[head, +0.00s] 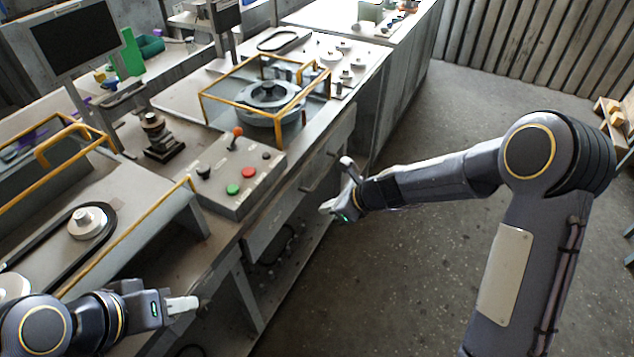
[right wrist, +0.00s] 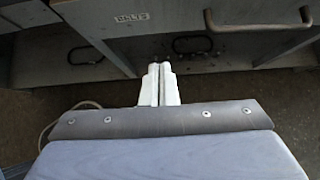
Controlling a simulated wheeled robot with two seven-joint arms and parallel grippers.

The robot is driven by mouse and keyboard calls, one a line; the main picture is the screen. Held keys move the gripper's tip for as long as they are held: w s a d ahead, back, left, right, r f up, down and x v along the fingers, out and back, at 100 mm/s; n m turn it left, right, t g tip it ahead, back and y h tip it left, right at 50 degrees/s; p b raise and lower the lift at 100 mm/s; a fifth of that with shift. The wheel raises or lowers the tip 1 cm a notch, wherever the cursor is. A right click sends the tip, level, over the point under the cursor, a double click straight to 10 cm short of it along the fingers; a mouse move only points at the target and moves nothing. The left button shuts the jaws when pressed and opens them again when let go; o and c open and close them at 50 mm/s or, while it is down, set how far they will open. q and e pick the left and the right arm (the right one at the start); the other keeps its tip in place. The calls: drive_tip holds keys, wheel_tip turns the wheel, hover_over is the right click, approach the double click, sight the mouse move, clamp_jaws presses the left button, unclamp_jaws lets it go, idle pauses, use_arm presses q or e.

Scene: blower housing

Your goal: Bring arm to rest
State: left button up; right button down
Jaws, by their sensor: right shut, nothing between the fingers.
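My right arm (head: 430,180) reaches in from the right of the head view, over the open floor. Its gripper (head: 338,205) is beside the front of the workbench, near a drawer front. In the right wrist view the right gripper's two pale fingers (right wrist: 159,84) are together with nothing between them, facing the bench's lower front. My left gripper (head: 190,304) is at the lower left of the head view, by the near bench edge. Its pale fingertips are seen from the side, and I cannot tell whether they are apart.
A control box (head: 236,175) with buttons and an orange-knobbed lever sits on the bench edge. Behind it, a yellow frame surrounds a round grey housing (head: 268,96). A labelled drawer (right wrist: 150,20) with a bar handle (right wrist: 262,27) faces the right gripper. The grey floor (head: 420,260) is clear.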

drive_tip(key=shift+s+r, duration=0.1)
drive_tip(key=s+d+r+n, duration=0.4)
drive_tip(key=s+r+n, duration=0.2)
drive_tip(key=r, duration=0.1)
drive_tip(key=s+d+r+n, duration=0.3)
drive_tip(key=s+r+n, duration=0.2)
drive_tip(key=s+r, duration=0.15)
drive_tip(key=s+d+n+h, duration=0.2)
drive_tip(key=s+n, duration=0.3)
drive_tip(key=s, duration=0.3)
drive_tip(key=s+d+n+t+h, duration=0.1)
drive_tip(key=s+d+n+h, duration=0.1)
drive_tip(key=s+d+n, duration=0.3)
drive_tip(key=s+n, duration=0.1)
drive_tip(key=s, duration=0.3)
drive_tip(key=shift+d+r+n, duration=0.2)
drive_tip(key=shift+d+n, duration=0.05)
drive_tip(key=shift+n, duration=0.05)
drive_tip(key=shift+a, duration=0.1)
